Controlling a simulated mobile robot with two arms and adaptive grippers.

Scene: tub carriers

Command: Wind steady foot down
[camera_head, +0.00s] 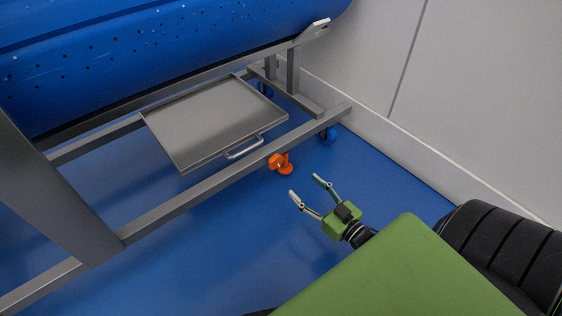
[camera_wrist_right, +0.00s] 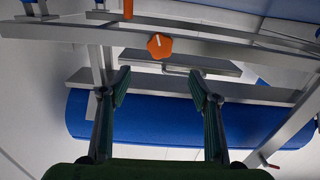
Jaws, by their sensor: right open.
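The steady foot is orange, with a round knob (camera_head: 275,161) on the side of the carrier's lower frame rail and an orange foot part (camera_head: 287,170) beside it, low near the blue floor. In the right wrist view the knob (camera_wrist_right: 159,45) faces me, with a pale line on its face. An orange post (camera_wrist_right: 128,9) shows at the top edge there. My right gripper (camera_head: 305,186) is open and empty, its fingers pointing toward the knob but apart from it. In the wrist view the knob appears beyond the gap between the fingertips (camera_wrist_right: 159,80). My left gripper is not in view.
The grey carrier frame (camera_head: 190,193) holds a blue tub (camera_head: 150,60) above. A flat metal tray (camera_head: 210,120) with a handle (camera_head: 244,148) sits just behind the knob. Blue floor (camera_head: 200,250) is clear in front.

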